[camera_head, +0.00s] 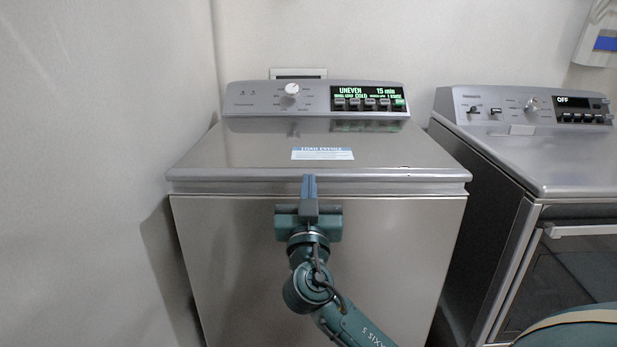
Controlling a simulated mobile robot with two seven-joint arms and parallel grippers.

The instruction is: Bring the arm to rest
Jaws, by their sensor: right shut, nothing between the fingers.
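My right gripper (309,187) is in front of the topload washer (240,265), near the middle of its front edge. Its fingers are together with nothing between them and point up at the lid's lip. I cannot tell whether the fingertips touch the lip. The washer's lid (230,150) is down, with a label (322,154) on it. My right arm (342,322) comes up from the bottom of the view. My left gripper is not in the view.
The washer's control panel (245,98) has a white knob (291,89) and a lit display (366,92) reading UNEVEN, 15 min. A second machine (560,165), its display reading OFF, stands close on the right. A wall (100,120) is close on the left.

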